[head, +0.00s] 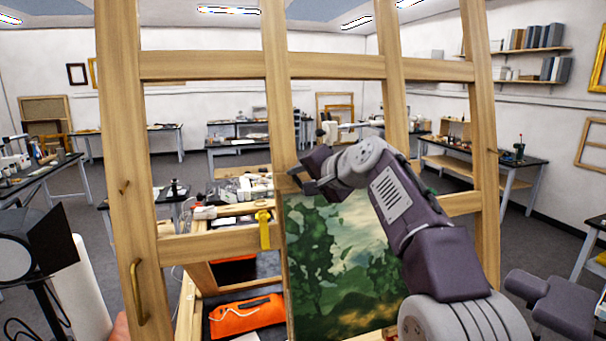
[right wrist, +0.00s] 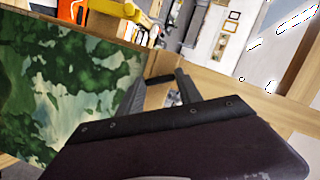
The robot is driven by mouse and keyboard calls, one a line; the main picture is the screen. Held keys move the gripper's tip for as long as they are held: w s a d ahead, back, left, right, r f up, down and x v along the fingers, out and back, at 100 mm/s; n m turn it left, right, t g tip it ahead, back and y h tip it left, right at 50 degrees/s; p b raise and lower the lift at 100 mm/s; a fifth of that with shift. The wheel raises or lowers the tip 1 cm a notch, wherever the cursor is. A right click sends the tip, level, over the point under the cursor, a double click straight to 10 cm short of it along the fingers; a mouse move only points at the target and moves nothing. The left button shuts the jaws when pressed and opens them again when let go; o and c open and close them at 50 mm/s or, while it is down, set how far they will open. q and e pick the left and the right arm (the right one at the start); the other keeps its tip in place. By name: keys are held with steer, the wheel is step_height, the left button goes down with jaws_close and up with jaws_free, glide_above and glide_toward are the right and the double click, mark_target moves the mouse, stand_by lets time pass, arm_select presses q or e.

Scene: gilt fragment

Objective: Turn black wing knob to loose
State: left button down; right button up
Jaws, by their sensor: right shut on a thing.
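The black wing knob (right wrist: 160,79) shows in the right wrist view as a short dark bar between the fingertips of my right gripper (right wrist: 160,90). The gripper is shut on it. In the head view my right gripper (head: 303,180) is at the upright of the wooden easel frame (head: 280,110), by the top left corner of the painting (head: 345,262). There the knob is hidden by the gripper. How far the knob is turned cannot be told. My left gripper is not in view.
A yellow piece (head: 264,229) hangs on the lower crossbar, left of the painting. An orange pouch (head: 247,314) lies below, behind the frame. A black lamp (head: 30,245) stands at left. Workbenches stand further back, with open floor between them.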

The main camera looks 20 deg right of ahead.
steer(key=shift+a+r+n+h+p, duration=0.1)
steer(key=shift+r+n+h+p, duration=0.2)
steer(key=shift+n+p, duration=0.65)
steer(key=n+h+p, duration=0.1)
steer(key=n, duration=0.2)
steer(key=shift+n+g, duration=0.25)
steer(key=shift+g, duration=0.15)
steer(key=n, duration=0.2)
steer(key=n+h+p, duration=0.1)
steer(key=n, duration=0.1)
steer(key=shift+a+h, duration=0.15)
steer(key=shift+h, duration=0.15)
steer(key=shift+n, duration=0.3)
steer(key=o, duration=1.4)
steer(key=shift+w+f, duration=0.1)
